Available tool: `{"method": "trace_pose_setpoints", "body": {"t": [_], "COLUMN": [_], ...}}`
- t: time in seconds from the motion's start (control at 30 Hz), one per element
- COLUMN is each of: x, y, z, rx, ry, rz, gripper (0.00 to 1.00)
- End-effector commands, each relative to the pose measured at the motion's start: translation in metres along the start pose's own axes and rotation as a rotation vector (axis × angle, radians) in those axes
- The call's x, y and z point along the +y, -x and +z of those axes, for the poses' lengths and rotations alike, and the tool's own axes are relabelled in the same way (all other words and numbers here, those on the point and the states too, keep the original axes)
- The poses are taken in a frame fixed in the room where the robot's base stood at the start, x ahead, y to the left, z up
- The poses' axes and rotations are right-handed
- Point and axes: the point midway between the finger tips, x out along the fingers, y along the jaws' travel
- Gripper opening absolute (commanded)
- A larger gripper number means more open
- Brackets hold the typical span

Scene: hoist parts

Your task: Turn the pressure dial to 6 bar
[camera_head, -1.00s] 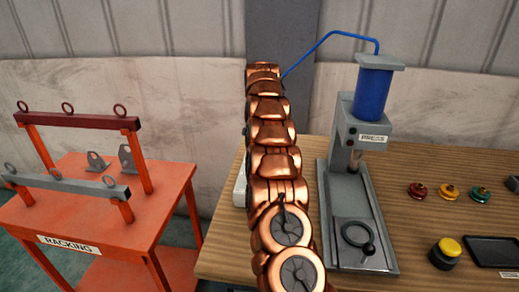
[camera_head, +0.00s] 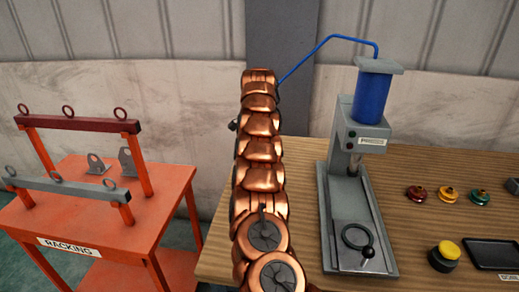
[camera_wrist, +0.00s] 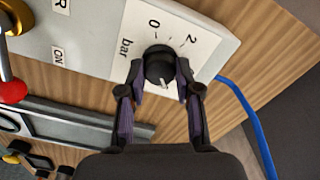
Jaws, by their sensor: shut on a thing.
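The pressure dial is a black round knob (camera_wrist: 160,64) on a white scale plate (camera_wrist: 208,46) in the wrist view. The plate shows "bar", "0" and "2"; I cannot see any other figures. A small pale mark shows at the knob's lower edge, on the side toward my gripper. My gripper (camera_wrist: 161,78) is shut on the knob, one finger at each side. In the head view my arm hides the dial and its panel.
In the wrist view a red ball lever (camera_wrist: 12,92) stands at the left, and a blue hose (camera_wrist: 247,112) runs at the right. In the head view the press (camera_head: 352,190) stands right of my arm, and the orange racking table (camera_head: 150,190) stands left.

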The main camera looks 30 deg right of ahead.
Motion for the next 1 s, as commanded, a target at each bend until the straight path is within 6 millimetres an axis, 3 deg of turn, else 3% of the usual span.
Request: {"method": "trace_pose_setpoints", "body": {"t": [0.33, 0.87, 0.9, 1.0], "x": [0.0005, 0.0003, 0.0003, 0.0003], "y": [0.0007, 0.0007, 0.0007, 0.0006], "z": [-0.0007, -0.0006, -0.0006, -0.0005], "rx": [0.000, -0.001, -0.001, -0.001], "ry": [-0.140, -0.163, -0.163, -0.163], "rz": [0.000, -0.001, -0.001, 0.000], "gripper": [0.00, 0.00, 0.35, 0.45]}}
